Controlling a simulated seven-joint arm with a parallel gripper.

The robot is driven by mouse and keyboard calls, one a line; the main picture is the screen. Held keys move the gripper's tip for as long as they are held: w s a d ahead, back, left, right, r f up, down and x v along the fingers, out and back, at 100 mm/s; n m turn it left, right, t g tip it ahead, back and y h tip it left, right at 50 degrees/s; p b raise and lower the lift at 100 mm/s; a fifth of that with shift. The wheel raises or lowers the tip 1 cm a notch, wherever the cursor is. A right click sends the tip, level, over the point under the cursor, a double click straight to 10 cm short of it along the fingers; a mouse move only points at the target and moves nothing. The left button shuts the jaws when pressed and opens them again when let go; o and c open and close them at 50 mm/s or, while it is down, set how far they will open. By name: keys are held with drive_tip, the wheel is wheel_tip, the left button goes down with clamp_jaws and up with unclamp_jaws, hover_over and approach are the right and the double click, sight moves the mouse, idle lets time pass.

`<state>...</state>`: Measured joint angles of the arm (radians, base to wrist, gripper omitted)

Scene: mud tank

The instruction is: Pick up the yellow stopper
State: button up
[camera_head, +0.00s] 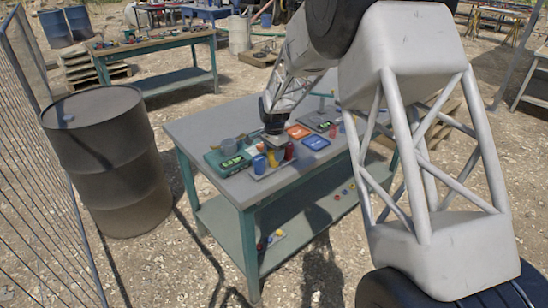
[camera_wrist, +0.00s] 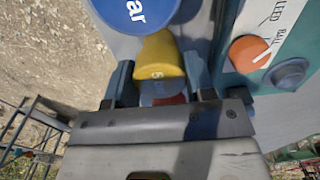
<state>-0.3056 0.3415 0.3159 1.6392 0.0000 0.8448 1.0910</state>
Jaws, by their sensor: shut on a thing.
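In the wrist view a blue round lid (camera_wrist: 138,12) is close beyond the stopper, and a green-panelled device with an orange knob (camera_wrist: 248,53) is at right. On the table are a green device (camera_head: 222,163), a red bottle (camera_head: 289,151) and blue (camera_head: 315,142) and orange trays (camera_head: 298,131).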

drive_tip(key=shift+r, duration=0.75)
wheel_tip(320, 180, up, 2)
drive_tip(key=shift+r, duration=0.1)
drive_tip(key=s+d, duration=0.2)
drive_tip(key=s, duration=0.5)
drive_tip(key=s+d+r, duration=0.1)
drive_tip(key=s+d, duration=0.1)
drive_tip(key=s, duration=0.6)
drive_tip(key=shift+s+d+r, duration=0.15)
drive_tip(key=shift+d, duration=0.2)
